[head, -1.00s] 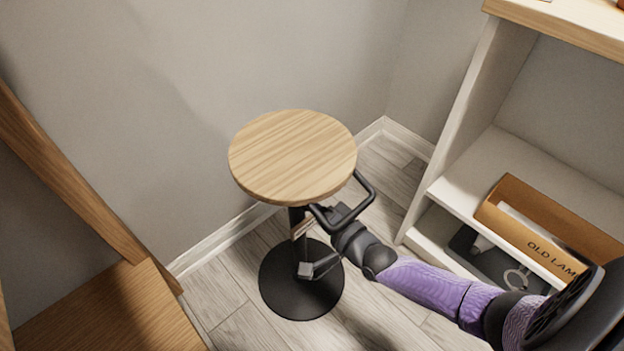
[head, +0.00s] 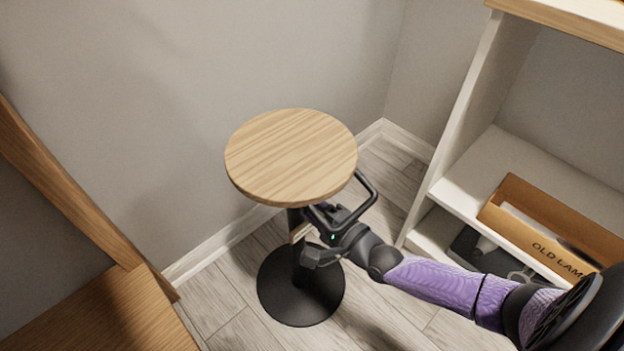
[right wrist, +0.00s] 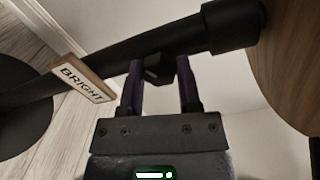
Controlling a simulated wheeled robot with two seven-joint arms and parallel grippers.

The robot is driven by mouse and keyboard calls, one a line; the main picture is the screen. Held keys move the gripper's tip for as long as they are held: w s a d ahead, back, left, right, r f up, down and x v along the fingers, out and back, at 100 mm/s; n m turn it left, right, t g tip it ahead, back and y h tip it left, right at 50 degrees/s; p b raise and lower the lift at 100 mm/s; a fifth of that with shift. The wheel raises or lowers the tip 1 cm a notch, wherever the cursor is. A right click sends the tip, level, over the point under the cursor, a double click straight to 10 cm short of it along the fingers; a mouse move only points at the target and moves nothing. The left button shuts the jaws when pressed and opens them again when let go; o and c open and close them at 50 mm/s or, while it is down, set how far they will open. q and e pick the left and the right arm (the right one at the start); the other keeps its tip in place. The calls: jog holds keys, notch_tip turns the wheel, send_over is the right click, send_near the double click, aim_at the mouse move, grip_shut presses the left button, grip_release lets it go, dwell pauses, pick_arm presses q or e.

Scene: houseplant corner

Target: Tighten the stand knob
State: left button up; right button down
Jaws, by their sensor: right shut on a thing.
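The stand has a round wooden top (head: 292,156), a black post (right wrist: 110,62) and a round black base (head: 282,301). The knob (right wrist: 157,69) is a small dark piece on the side of the post, under the top. My right gripper (right wrist: 160,76) is shut on it, with one purple-dark finger on each side. In the head view my right gripper (head: 312,236) is beside the post below the top, and the knob is hidden there. My left gripper is not in view.
A small wooden tag (right wrist: 84,79) reading BRIGHT is on the post. A white shelf (head: 490,165) with a box marked OLD LAM (head: 555,256) stands at the right. A wooden piece of furniture (head: 110,315) is at lower left. The wall is close behind the stand.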

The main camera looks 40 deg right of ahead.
jog(key=shift+f, duration=0.1)
dwell(0.3)
jog(key=shift+c, duration=1.5)
grip_release()
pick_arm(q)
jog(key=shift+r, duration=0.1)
pick_arm(e)
jog(key=shift+s, duration=0.1)
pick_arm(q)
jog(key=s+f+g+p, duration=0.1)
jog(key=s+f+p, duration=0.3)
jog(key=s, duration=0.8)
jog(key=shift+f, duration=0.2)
pick_arm(e)
jog(key=s+d, duration=0.1)
jog(key=s, duration=0.8)
jog(key=shift+s+d+r, duration=0.3)
jog(key=shift+s, duration=0.05)
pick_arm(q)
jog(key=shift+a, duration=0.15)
